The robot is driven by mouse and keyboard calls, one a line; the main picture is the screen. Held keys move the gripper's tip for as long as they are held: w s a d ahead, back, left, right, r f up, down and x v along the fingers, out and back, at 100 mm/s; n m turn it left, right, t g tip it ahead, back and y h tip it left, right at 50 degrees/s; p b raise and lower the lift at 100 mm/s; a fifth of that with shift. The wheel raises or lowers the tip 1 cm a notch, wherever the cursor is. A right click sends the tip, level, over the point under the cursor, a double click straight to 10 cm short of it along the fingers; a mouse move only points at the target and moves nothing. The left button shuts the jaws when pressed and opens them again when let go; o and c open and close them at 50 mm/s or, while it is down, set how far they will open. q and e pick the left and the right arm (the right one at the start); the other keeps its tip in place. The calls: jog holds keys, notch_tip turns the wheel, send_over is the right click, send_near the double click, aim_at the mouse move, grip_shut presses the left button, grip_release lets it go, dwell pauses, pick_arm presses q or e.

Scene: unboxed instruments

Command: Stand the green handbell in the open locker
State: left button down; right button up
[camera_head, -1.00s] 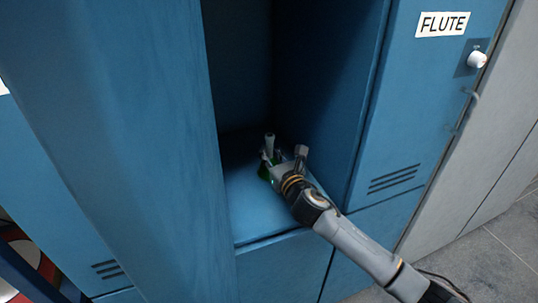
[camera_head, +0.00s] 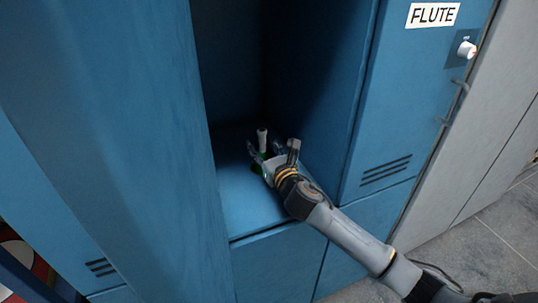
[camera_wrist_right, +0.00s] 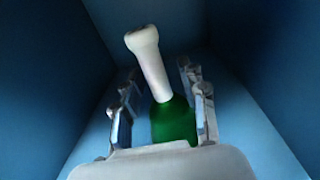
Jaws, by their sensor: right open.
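The green handbell (camera_head: 257,168) stands on the floor of the open locker (camera_head: 246,208), its pale handle up. In the right wrist view the handbell (camera_wrist_right: 172,122) shows its white handle and green body between my right gripper's (camera_wrist_right: 160,105) spread fingers, with gaps on both sides. My right gripper (camera_head: 266,156) is open around the bell inside the locker. Much of the bell's body is hidden behind the gripper in the head view. My left gripper is not in view.
A shut blue locker door labelled FLUTE (camera_head: 432,15) with a white knob (camera_head: 467,49) is at the right. The open locker door (camera_head: 120,150) fills the left. Grey floor (camera_head: 490,225) shows at lower right.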

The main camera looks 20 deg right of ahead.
jog(key=s, duration=0.7)
jog(key=s+p, duration=0.1)
jog(key=s, duration=0.3)
jog(key=shift+d, duration=0.4)
jog(key=shift+s, duration=0.55)
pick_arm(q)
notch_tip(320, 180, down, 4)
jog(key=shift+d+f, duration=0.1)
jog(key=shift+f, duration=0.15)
